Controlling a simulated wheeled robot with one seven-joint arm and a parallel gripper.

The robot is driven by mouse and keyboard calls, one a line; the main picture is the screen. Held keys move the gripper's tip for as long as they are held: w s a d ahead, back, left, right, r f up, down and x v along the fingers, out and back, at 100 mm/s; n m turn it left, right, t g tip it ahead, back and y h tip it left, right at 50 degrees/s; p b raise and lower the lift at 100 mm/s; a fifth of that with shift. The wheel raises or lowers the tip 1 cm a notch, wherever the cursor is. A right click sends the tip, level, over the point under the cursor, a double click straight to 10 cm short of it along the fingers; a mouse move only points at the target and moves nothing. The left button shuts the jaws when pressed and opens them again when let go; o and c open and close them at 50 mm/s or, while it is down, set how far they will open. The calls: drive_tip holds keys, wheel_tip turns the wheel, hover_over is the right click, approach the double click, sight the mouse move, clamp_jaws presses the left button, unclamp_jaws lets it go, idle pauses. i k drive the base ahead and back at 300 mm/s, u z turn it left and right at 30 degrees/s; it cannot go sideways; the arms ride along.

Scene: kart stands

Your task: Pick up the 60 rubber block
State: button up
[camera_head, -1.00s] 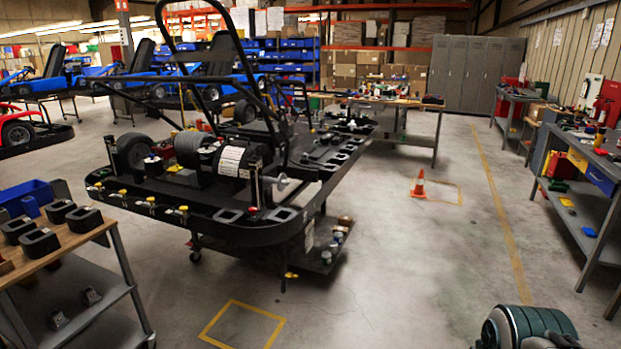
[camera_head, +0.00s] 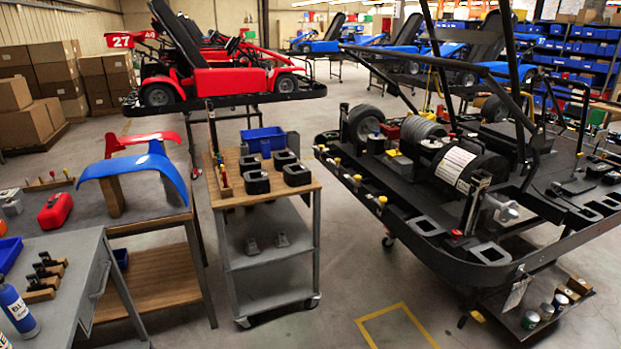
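Several black blocks with recessed tops sit on the wooden top of a grey cart (camera_head: 232,199) left of centre. One is at the back left (camera_head: 249,163), one at the back right (camera_head: 285,158), one at the front left (camera_head: 257,183) and one at the front right (camera_head: 297,175). They look like the rubber blocks, but no number is readable on them, so I cannot tell which is the 60. Similar black pieces are set along the black kart's (camera_head: 427,226) front edge. My gripper is not in view.
A blue bin (camera_head: 263,139) stands behind the blocks. Left are a grey workbench (camera_head: 75,250) and a table with a blue fender (camera_head: 140,170). A red kart (camera_head: 225,80) stands behind. Clear floor with a yellow outlined square (camera_head: 395,322) lies between cart and black kart.

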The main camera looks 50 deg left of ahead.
sight(256, 182)
drive_tip(key=u, duration=1.85)
drive_tip(key=i, duration=2.35)
drive_tip(key=u, duration=1.2)
drive_tip(key=i, duration=1)
drive_tip(key=z, duration=0.05)
